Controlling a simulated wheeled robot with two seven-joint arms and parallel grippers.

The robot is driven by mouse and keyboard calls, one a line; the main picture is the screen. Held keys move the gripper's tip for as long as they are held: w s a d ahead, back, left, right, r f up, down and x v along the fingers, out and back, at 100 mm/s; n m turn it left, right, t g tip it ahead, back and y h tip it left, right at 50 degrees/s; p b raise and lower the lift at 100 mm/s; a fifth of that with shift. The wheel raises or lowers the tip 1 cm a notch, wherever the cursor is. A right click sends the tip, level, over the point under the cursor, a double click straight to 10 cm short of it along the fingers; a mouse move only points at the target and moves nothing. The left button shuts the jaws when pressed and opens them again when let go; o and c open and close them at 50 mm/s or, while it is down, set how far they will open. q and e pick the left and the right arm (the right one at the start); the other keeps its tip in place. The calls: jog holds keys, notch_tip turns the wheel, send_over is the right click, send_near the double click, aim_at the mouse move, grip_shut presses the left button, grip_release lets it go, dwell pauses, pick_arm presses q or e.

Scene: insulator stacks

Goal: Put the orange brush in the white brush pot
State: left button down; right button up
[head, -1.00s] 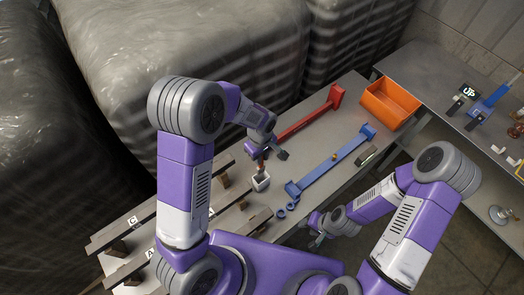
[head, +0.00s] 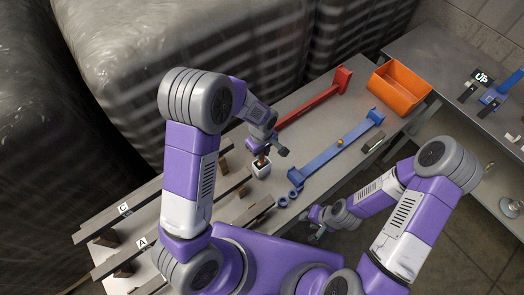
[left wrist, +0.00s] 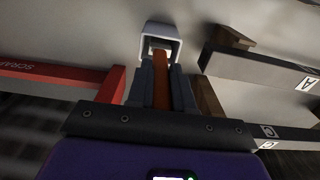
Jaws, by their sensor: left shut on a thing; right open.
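My left gripper (head: 267,150) is shut on the orange brush (head: 261,160), which hangs down from the fingers. The small white brush pot (head: 261,171) stands on the grey bench directly below. In the left wrist view the brush (left wrist: 161,75) lies between the two fingers (left wrist: 160,85), and its far end reaches the mouth of the pot (left wrist: 160,30). The end overlaps the opening; how deep it sits is hidden. My right gripper (head: 318,224) is open and empty, by the bench's front edge, away from the pot.
A red bar holder (head: 315,100) and a blue one (head: 335,150) lie right of the pot, with blue rings (head: 288,198) close by. Dark rails (head: 150,215) stand at the left. An orange bin (head: 398,90) is at the far right end.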

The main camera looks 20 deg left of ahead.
pick_arm(q)
jog(key=shift+f, duration=0.35)
jog(key=c, duration=0.9)
grip_release()
